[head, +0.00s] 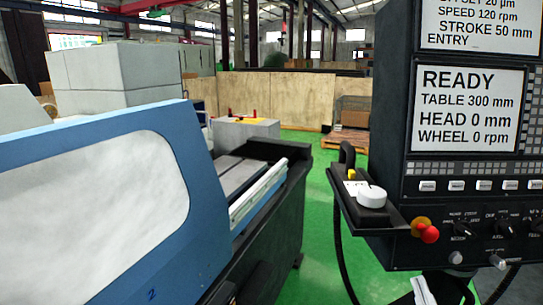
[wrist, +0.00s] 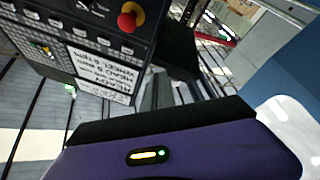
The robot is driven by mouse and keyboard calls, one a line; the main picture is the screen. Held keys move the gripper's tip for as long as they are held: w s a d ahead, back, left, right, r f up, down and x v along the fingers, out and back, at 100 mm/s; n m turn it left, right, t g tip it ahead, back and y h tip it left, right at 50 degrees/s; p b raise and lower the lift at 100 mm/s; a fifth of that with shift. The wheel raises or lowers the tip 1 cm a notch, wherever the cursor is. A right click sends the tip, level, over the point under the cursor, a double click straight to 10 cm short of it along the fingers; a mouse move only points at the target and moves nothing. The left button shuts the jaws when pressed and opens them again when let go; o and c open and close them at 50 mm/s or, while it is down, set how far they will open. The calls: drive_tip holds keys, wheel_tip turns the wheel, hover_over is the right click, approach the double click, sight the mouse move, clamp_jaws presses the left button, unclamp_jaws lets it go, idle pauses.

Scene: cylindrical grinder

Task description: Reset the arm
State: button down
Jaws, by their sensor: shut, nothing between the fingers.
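My gripper (wrist: 166,88) shows in the wrist view as grey fingers beyond the dark edge of my purple wrist housing. It is shut and empty, and I see it touching nothing. The grinder's control panel (head: 397,130) stands at the right of the head view. Its lower screen (head: 468,108) reads READY, table 300 mm, head 0 mm, wheel 0 rpm. The panel also shows upside down at the upper left of the wrist view (wrist: 60,32). In the head view I cannot clearly make out my gripper.
The grinder's blue guard (head: 180,150) fills the left of the head view. A red stop button (head: 429,234) sits on the panel's lower front. A small shelf (head: 352,196) holds a white round item (head: 372,196). Open green floor (head: 328,240) lies between machine and panel.

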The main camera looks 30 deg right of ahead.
drive_tip(key=s+a+f+g+y, duration=0.2)
drive_tip(key=s+a+f+y, duration=0.3)
drive_tip(key=s+a, duration=0.4)
drive_tip(key=s+a+f+m+g+y, duration=0.1)
drive_tip(key=s+a+f+g+y, duration=0.1)
drive_tip(key=s+a+f+y, duration=0.3)
drive_tip(key=s+a+f, duration=0.3)
drive_tip(key=s+a, duration=0.2)
drive_tip(key=a, duration=0.2)
drive_tip(key=shift+y, duration=0.3)
